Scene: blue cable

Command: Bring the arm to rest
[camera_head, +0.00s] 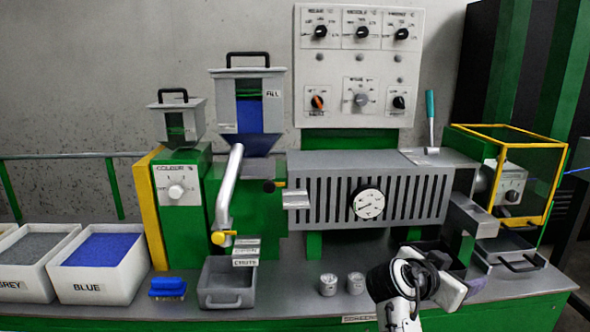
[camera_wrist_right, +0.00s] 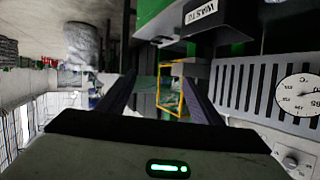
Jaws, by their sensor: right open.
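My right arm (camera_head: 400,300) comes in from the bottom right in the head view. My right gripper (camera_head: 448,272) is over the front right of the bench, before the grey slotted barrel housing (camera_head: 330,190) and close to a dark bin (camera_head: 440,252), which it partly hides. In the right wrist view the gripper (camera_wrist_right: 160,82) has its two dark fingers spread apart, with nothing between them. The yellow-framed guard (camera_wrist_right: 172,90) shows beyond the fingers in that view. I cannot tell whether the gripper touches the bin. My left gripper is not in view.
Two small metal cups (camera_head: 328,284) (camera_head: 355,283) stand left of my right arm. A grey tray (camera_head: 226,285), a blue object (camera_head: 167,287) and a box of blue pellets (camera_head: 105,252) are farther left. The yellow-framed guard (camera_head: 550,185) stands at right.

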